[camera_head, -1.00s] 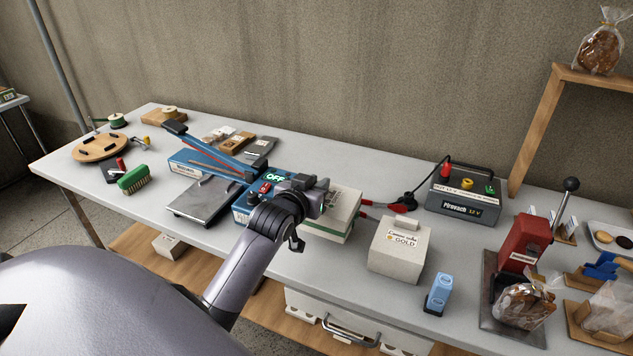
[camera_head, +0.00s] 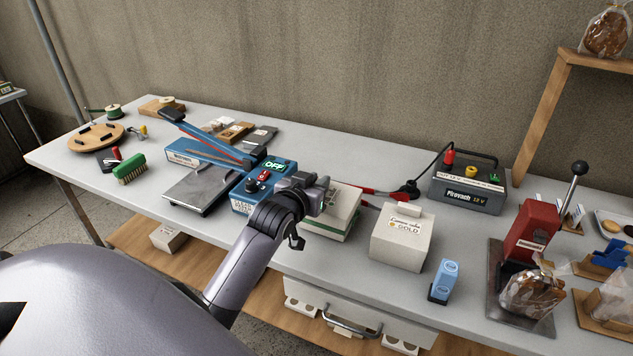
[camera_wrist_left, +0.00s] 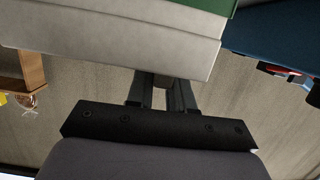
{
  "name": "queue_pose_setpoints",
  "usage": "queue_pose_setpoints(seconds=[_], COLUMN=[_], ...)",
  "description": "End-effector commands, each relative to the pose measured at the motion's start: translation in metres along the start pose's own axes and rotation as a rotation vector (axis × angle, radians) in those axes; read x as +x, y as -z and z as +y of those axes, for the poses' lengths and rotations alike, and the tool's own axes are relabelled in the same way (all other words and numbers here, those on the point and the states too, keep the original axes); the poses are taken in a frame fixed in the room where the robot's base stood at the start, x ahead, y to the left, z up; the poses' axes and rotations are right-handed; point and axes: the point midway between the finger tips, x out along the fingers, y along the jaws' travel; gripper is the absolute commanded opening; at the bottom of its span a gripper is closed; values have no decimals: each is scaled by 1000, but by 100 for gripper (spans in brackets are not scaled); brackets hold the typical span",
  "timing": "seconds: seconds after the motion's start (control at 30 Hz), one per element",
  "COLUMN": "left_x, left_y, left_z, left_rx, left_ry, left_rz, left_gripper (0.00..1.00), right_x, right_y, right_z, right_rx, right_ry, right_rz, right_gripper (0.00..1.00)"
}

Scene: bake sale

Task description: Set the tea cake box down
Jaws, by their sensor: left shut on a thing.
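The tea cake box (camera_head: 340,215), white with a green band along its lower edge, is at the middle of the table in the head view. My left gripper (camera_head: 318,192) is at its near left side, its fingers shut on a small part of the box. In the left wrist view the box (camera_wrist_left: 110,35) fills the top, and the left gripper's fingers (camera_wrist_left: 161,88) close together against it. The arm and gripper hide part of the box. I cannot tell whether its underside touches the table. My right gripper is not in view.
A blue sealer (camera_head: 262,186) reading OFF stands close left of the box. A white box labelled GOLD (camera_head: 400,245) stands to the right, with a battery (camera_head: 468,195) and red clips behind. Some tabletop is bare at front.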

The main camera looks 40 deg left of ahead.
Motion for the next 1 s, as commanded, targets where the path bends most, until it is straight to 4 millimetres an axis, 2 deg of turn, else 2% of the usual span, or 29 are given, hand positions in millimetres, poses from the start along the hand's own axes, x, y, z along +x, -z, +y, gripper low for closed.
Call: queue_pose_setpoints(seconds=[0.27,0.3,0.37,0.73,1.0], left_x=[2,1,1,-1,-31], left_y=[-5,-4,-4,-6,-6], left_z=[0,0,0,0,0], left_rx=[-1,-1,-1,0,-1], left_ry=[0,0,0,0,0], left_rz=[4,4,4,-2,-1], left_gripper=[0,31,51,51,51], right_x=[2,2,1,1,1], right_y=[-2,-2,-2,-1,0], right_z=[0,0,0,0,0], right_rx=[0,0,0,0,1], right_ry=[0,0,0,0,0], right_rz=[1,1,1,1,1], right_gripper=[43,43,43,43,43])
